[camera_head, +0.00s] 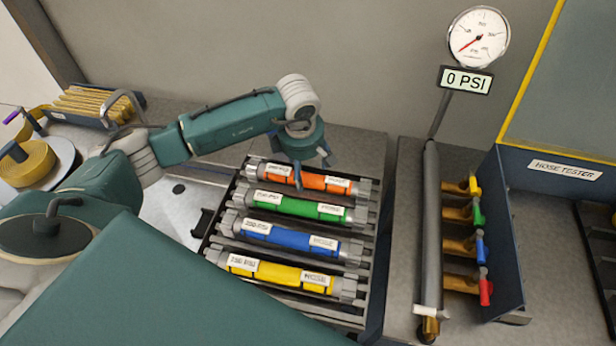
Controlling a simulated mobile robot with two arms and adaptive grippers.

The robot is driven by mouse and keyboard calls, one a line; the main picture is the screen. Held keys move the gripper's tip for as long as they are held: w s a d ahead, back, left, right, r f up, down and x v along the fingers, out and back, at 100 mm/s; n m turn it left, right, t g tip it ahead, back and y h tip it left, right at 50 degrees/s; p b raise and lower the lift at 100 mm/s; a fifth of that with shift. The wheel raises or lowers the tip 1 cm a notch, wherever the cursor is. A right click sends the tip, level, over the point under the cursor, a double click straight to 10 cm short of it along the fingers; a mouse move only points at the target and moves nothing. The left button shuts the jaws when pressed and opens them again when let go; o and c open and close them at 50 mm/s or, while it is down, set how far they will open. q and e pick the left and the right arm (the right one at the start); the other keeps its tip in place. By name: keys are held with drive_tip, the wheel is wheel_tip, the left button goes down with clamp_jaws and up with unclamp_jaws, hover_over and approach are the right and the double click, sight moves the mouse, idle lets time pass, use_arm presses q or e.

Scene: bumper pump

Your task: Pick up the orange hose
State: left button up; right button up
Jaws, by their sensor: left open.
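The orange hose (326,184) lies in the far slot of a dark rack (363,314), with white labels and metal end fittings. The green hose (299,207), blue hose (289,237) and yellow hose (283,275) lie in the rack nearer to me. My left gripper (312,169) is over the orange hose near its left-middle part, fingers pointing down and open. It partly covers the hose; I cannot tell whether the fingers touch it. My right gripper is not in view.
A hose tester (554,167) stands at right, with a gauge (479,40) above a 0 PSI display (465,80) and colored valves beside a vertical grey pipe (430,230). A yellow tape roll (27,165) is at far left. Wall stands behind the rack.

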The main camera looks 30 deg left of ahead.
sight(306, 174)
use_arm(q)
drive_tip(key=shift+w+a+f+p, duration=0.1)
drive_tip(key=shift+w+f+p, duration=0.1)
drive_tip(key=shift+f, duration=0.45)
drive_tip(key=shift+w+f+p, duration=0.1)
drive_tip(key=shift+f+p, duration=0.15)
drive_tip(key=shift+f, duration=0.4)
drive_tip(key=shift+w+a+f+p, duration=0.1)
drive_tip(key=shift+f+p, duration=0.1)
drive_tip(key=shift+f, duration=0.45)
drive_tip(key=c, duration=1.5)
drive_tip(key=shift+r, duration=0.1)
clamp_jaws()
drive_tip(key=shift+w, duration=0.1)
